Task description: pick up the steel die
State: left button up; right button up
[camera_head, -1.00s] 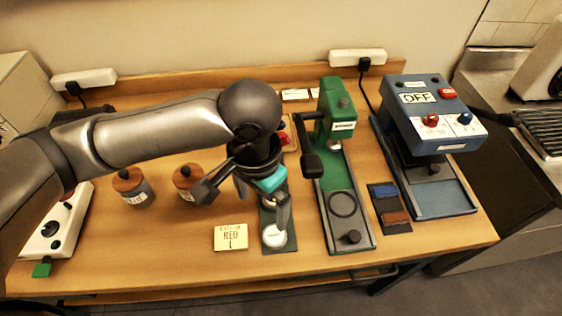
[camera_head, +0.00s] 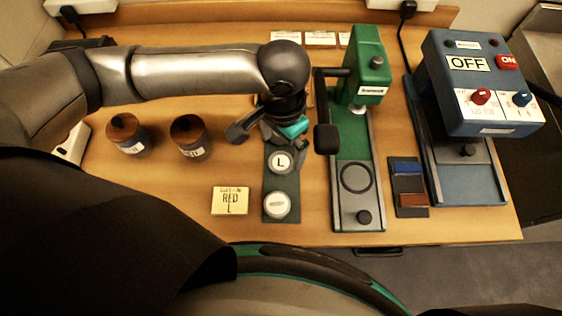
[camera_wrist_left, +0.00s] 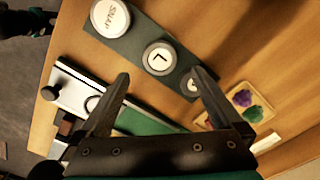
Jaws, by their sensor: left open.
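A dark strip mat (camera_head: 282,185) holds pale round discs in a row. The front one (camera_head: 276,205) reads SNAP in the left wrist view (camera_wrist_left: 110,17). The middle one (camera_head: 280,161) is marked L and also shows in the left wrist view (camera_wrist_left: 159,59). A third, smaller-looking disc (camera_wrist_left: 189,87) lies at the far end, partly covered by a finger. I cannot tell which one is the steel die. My left gripper (camera_head: 283,141) is open and empty above the far part of the mat; its fingers (camera_wrist_left: 162,75) point down at it. My right gripper is out of view.
A green press (camera_head: 365,75) stands just right of the mat, its black lever close to my gripper. A blue machine (camera_head: 470,90) is further right. Two wood-lidded jars (camera_head: 190,137) stand left. A yellow card (camera_head: 230,201) reads RED L. A small tray (camera_wrist_left: 240,103) holds coloured pieces.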

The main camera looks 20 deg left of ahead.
aim_at(281, 162)
pick_arm(q)
jog(key=shift+f+b, duration=0.65)
jog(key=shift+f, duration=2.5)
jog(key=shift+c, duration=0.2)
jog(key=shift+r, duration=0.1)
grip_shut()
